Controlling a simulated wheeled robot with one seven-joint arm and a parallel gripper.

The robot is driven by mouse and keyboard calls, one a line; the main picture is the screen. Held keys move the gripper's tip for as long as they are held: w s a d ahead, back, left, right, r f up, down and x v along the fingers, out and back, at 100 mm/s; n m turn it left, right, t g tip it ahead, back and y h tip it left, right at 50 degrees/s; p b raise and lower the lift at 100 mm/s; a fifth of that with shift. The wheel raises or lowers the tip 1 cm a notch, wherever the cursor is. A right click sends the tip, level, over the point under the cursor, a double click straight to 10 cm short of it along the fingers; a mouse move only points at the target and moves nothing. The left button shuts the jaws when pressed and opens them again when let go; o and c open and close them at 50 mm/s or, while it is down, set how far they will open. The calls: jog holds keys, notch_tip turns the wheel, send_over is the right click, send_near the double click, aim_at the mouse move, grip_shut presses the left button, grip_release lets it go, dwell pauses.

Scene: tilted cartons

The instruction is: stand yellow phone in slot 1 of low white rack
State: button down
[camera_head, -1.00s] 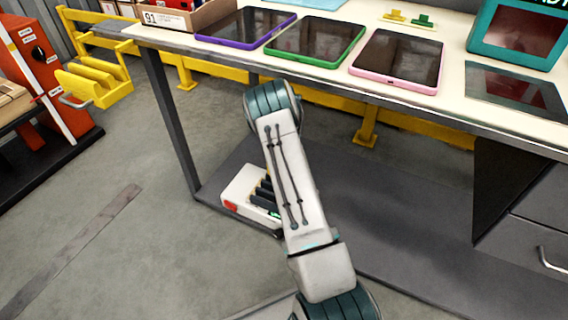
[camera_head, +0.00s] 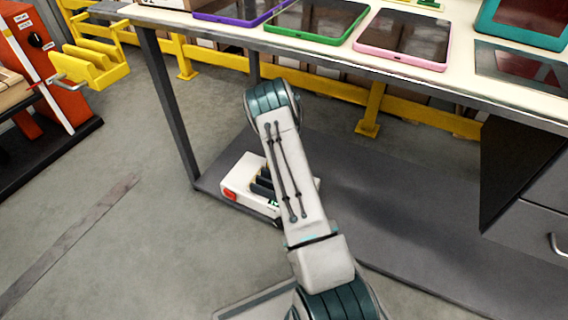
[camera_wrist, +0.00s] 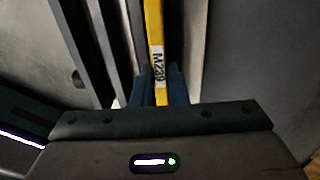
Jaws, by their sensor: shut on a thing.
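The low white rack (camera_head: 238,178) with dark dividers stands on the grey lower shelf, partly hidden behind my arm. In the wrist view, the yellow phone (camera_wrist: 153,22) shows as a narrow yellow edge with a white printed label. My gripper (camera_wrist: 161,88) is shut on it, with a dark blue finger on each side. Pale and dark upright plates of the rack (camera_wrist: 198,45) run along both sides of the phone. The phone's lower end is hidden, so I cannot tell how deep it sits or in which slot. The head view hides the phone and gripper.
The worktop (camera_head: 350,62) overhangs the shelf and holds several framed tablets. A table leg (camera_head: 165,105) stands left of the rack. The lower shelf (camera_head: 385,220) is bare to the right, up to a grey drawer unit (camera_head: 540,220).

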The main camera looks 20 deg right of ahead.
jog(key=shift+f, duration=0.3)
dwell(0.8)
dwell(0.3)
jog(key=c, duration=1.3)
grip_release()
jog(key=shift+c, duration=0.2)
notch_tip(320, 180, up, 8)
jog(key=p, duration=0.3)
jog(key=shift+f, duration=0.25)
